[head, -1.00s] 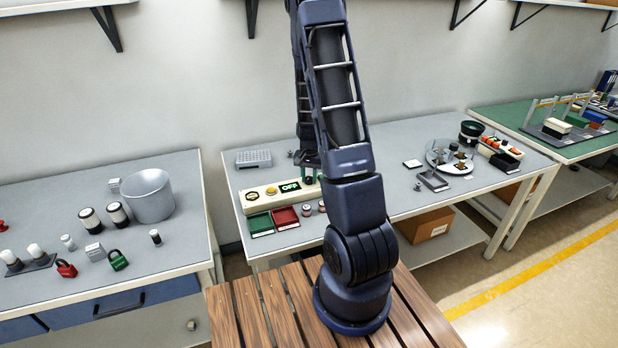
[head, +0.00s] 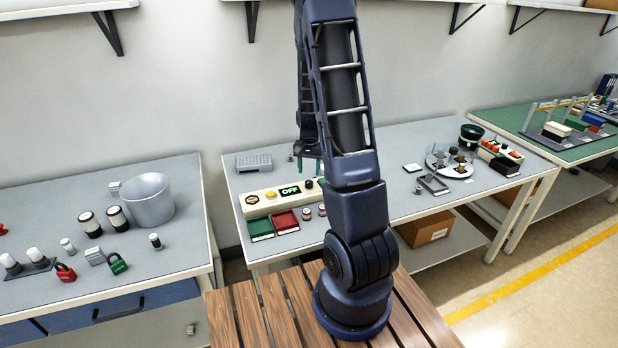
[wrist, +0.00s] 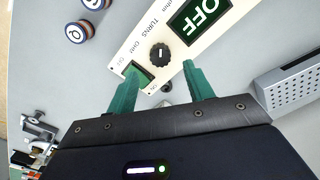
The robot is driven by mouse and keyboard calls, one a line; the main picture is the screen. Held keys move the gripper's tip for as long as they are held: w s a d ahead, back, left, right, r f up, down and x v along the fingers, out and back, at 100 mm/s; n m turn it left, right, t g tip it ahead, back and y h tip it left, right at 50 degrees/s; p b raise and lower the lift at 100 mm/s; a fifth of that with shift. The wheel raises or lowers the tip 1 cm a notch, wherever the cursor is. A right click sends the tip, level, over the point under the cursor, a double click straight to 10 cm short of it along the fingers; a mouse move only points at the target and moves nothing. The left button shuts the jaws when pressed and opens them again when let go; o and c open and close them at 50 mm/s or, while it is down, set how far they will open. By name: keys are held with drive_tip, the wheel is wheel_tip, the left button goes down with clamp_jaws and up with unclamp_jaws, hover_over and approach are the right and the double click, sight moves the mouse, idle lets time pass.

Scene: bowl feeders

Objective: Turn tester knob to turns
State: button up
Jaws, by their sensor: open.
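The tester (head: 264,200) is a long cream box on the middle bench. Its dark display (head: 290,190) reads OFF in green; in the wrist view this display (wrist: 199,15) also reads OFF. The black round knob (wrist: 160,54) has a white pointer mark and sits beside the labels TURNS and OHM; I cannot tell exactly which label the mark points at. The knob (head: 309,184) also shows in the head view. My gripper (wrist: 160,64) is open and empty, its green fingers on either side of the knob in the picture, apart from it. In the head view, my gripper (head: 308,171) is above the tester.
A green switch (wrist: 140,74) is partly behind the left finger. A green tray (head: 260,227) and a red tray (head: 285,221) lie in front of the tester, with small round parts (head: 306,214) beside them. A grey perforated block (head: 254,160) stands behind it.

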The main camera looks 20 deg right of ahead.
sight(309, 181)
drive_tip(key=shift+r, duration=2.5)
